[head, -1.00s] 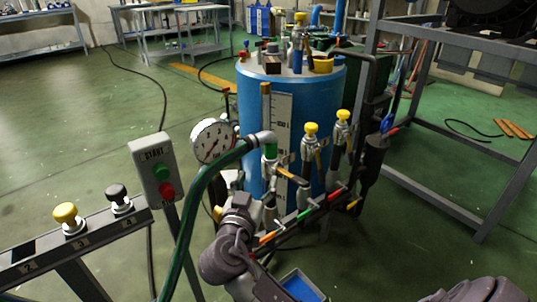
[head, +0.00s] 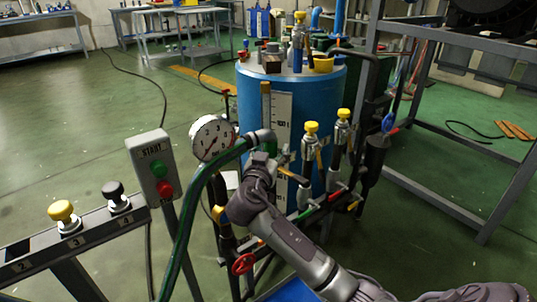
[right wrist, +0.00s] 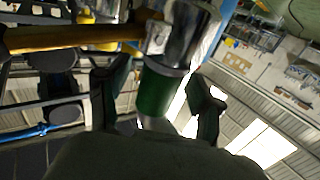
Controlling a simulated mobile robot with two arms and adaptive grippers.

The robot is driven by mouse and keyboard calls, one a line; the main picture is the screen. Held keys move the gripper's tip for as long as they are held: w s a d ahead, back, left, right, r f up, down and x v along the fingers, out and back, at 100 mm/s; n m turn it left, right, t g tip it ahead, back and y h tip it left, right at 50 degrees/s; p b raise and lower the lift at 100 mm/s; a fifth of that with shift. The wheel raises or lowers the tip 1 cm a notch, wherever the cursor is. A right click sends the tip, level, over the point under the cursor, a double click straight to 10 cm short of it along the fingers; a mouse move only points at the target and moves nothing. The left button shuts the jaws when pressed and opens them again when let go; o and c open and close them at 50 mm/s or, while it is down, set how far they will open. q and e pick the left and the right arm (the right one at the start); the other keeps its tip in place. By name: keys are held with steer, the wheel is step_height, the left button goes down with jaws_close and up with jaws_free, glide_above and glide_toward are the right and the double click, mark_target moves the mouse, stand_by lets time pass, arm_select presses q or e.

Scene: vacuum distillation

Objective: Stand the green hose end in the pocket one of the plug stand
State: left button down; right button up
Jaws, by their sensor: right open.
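The green hose (head: 199,190) rises from the bottom of the head view and bends right to a grey elbow end (head: 262,136) at the blue tank's front. My right gripper (head: 262,162) is just below that elbow, its fingers small and partly hidden. In the right wrist view my open fingers (right wrist: 157,98) stand on either side of a green band (right wrist: 157,92) under a metal coupling (right wrist: 182,35); contact is not clear. The plug stand (head: 95,236) at left carries a yellow plug (head: 62,213) and a black plug (head: 114,194). Pocket one is not identifiable. My left gripper is out of view.
A pressure gauge (head: 211,137) and a START button box (head: 154,168) stand close left of the hose. The blue tank (head: 300,105) is behind. Yellow-capped valves (head: 310,150) and a red handwheel (head: 243,264) crowd the manifold.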

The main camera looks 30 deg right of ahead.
jaws_close()
stand_by(0.3)
steer(key=shift+r, duration=0.15)
